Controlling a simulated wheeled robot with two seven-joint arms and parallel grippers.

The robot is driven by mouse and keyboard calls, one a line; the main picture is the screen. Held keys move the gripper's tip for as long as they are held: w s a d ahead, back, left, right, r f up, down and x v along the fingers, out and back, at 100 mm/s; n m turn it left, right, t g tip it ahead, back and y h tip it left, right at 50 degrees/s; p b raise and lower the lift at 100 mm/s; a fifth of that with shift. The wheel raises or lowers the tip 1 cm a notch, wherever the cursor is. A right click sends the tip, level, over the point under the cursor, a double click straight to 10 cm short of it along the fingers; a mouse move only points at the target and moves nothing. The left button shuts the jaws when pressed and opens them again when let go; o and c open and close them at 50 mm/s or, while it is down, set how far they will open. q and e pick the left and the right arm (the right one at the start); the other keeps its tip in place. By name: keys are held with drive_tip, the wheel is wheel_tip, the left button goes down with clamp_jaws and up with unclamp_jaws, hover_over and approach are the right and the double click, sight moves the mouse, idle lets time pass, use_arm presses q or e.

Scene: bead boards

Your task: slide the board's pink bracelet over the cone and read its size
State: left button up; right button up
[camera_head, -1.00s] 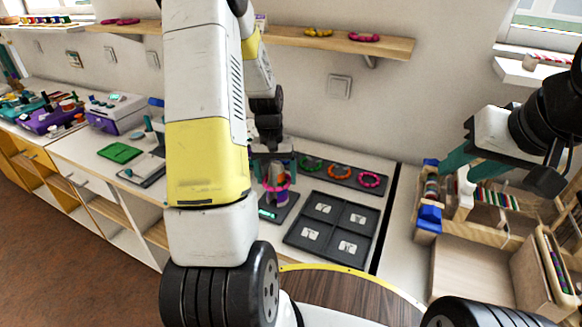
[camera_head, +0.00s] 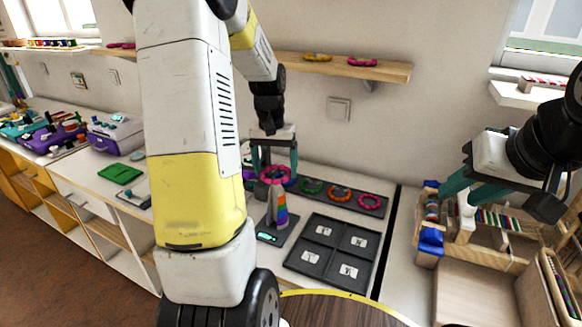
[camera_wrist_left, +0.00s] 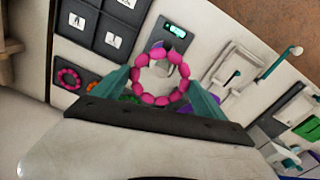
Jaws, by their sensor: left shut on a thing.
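My left gripper (camera_head: 274,178) is shut on a pink bracelet (camera_head: 275,174), which also shows as a ring of beads between the teal fingers in the left wrist view (camera_wrist_left: 141,62). The rainbow-banded cone (camera_head: 281,208) stands upright below it on a dark base with a lit display (camera_head: 268,237). The bracelet is at or just above the cone's tip; I cannot tell whether the tip is inside it. The display also shows in the wrist view (camera_wrist_left: 176,31), its digits unreadable. The dark board (camera_head: 326,190) holds green, orange and pink bracelets. My right gripper (camera_head: 456,197) is open and empty.
A dark tray (camera_head: 333,252) with four labelled compartments lies right of the cone. A wooden rack with a blue block (camera_head: 431,240) is under my right gripper. A green plate (camera_head: 119,173) and purple box (camera_head: 116,133) are at left. A wall shelf (camera_head: 345,67) is above.

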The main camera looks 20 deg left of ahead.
sight(276, 189)
use_arm(q)
wheel_tip(276, 189, up, 4)
drive_tip(key=shift+d+f+m, duration=0.1)
drive_tip(key=shift+f+m, duration=0.15)
drive_tip(key=shift+m, duration=0.45)
drive_tip(key=shift+f, duration=5.4)
drive_tip(key=o, duration=1.4)
drive_tip(key=shift+r, duration=5)
